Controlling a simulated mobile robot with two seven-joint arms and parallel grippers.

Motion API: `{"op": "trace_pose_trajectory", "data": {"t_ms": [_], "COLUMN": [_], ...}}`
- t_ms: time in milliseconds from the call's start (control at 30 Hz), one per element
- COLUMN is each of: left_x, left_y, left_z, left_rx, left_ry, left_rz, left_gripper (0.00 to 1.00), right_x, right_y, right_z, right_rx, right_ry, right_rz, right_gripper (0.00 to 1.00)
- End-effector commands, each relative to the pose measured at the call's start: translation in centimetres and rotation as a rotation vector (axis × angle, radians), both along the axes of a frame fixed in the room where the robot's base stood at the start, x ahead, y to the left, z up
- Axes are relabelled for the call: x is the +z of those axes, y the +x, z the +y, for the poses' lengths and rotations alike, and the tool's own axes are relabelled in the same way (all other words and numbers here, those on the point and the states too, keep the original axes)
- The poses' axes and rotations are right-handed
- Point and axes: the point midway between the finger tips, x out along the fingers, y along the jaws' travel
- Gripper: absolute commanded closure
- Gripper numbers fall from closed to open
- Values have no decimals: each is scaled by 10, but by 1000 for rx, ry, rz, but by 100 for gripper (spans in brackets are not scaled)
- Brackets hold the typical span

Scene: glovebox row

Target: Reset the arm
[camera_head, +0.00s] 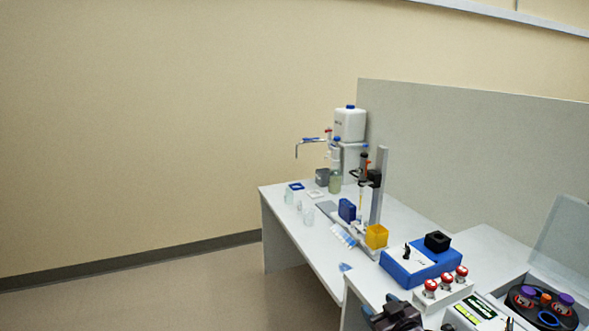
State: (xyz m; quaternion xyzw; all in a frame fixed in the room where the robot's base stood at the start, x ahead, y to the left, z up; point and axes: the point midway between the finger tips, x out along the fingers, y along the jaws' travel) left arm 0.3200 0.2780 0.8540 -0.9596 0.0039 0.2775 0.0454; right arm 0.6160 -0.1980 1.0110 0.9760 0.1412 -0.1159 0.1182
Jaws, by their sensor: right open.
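My right gripper (380,306) shows at the bottom edge, right of the middle, as a dark shape with its fingers toward the bench. It is open, and I see nothing between its fingers. It is in front of and to the left of a white rack (452,296) with red-capped vials (446,281). Most of my right arm is cut off by the frame's lower edge. My left gripper and arm are not in view.
The white bench (295,235) carries a blue block (398,270) with black parts, a yellow box (376,237), a stand (381,190), and a white bottle (350,124). A round dark rotor (524,307) is at lower right. Open floor (170,296) is at left.

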Motion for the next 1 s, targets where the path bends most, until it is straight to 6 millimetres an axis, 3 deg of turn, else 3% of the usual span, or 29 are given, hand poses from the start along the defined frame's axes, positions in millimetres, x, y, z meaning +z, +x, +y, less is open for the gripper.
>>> {"op": "trace_pose_trajectory", "data": {"t_ms": [33,367,700,833,1000], "left_x": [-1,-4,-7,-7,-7], "left_y": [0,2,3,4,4], "left_z": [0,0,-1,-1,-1], "left_rx": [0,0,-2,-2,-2], "left_ry": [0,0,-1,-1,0], "left_rz": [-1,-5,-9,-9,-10], "left_gripper": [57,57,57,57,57], "right_x": [-8,-56,-137,-156,-164], "right_y": [-18,-125,-248,-278,-292], "right_z": [-4,-40,-74,-77,-80], "right_rx": [-10,-134,-287,-311,-320], "right_ry": [6,34,64,67,64], "right_rz": [-12,-2,215,274,300], "right_gripper": [42,42,42,42,42]}}
